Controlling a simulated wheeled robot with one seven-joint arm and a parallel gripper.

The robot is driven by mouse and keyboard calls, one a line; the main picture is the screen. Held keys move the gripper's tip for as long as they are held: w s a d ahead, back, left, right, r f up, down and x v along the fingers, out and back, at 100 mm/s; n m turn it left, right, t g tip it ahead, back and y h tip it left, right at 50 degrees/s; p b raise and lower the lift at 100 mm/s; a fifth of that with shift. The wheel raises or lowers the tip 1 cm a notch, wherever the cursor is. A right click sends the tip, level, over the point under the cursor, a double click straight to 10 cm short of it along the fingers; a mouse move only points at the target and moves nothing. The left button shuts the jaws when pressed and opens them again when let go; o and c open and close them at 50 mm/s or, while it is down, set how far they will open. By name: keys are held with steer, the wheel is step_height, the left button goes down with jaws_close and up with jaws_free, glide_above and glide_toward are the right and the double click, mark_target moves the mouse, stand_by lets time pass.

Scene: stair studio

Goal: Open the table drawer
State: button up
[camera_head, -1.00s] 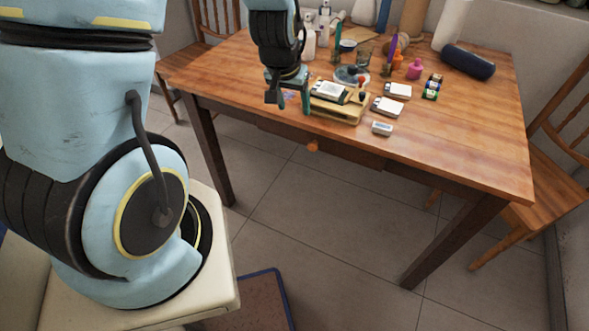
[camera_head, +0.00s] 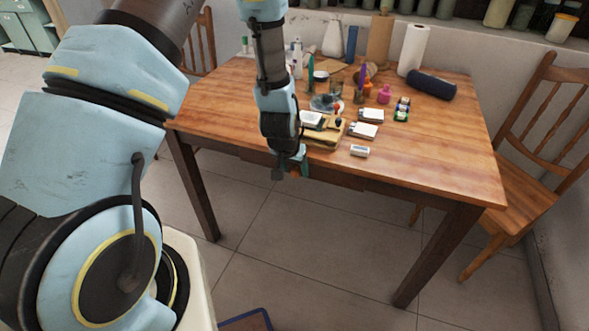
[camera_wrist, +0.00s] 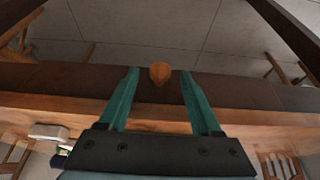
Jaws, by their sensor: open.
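The wooden table (camera_head: 440,165) has a dark drawer front (camera_head: 338,178) under its near edge; it appears shut, flush with the apron. In the wrist view the round orange-brown drawer knob (camera_wrist: 160,73) sticks out from the dark front. My gripper (camera_wrist: 160,76) is open, with one green finger on each side of the knob and a visible gap to both. In the head view my gripper (camera_head: 290,170) is at the table's front edge, pointing down at the drawer, and it hides the knob.
The tabletop holds a wooden tray (camera_head: 325,136), white boxes (camera_head: 362,130), small bottles and a dark blue roll (camera_head: 432,85). Chairs stand at the right (camera_head: 520,200) and back left (camera_head: 205,45).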

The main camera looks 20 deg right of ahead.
steer(key=shift+w+d+f, duration=0.15)
steer(key=shift+w+f, duration=0.05)
steer(key=shift+f, duration=0.45)
jaws_close()
stand_by(1.1)
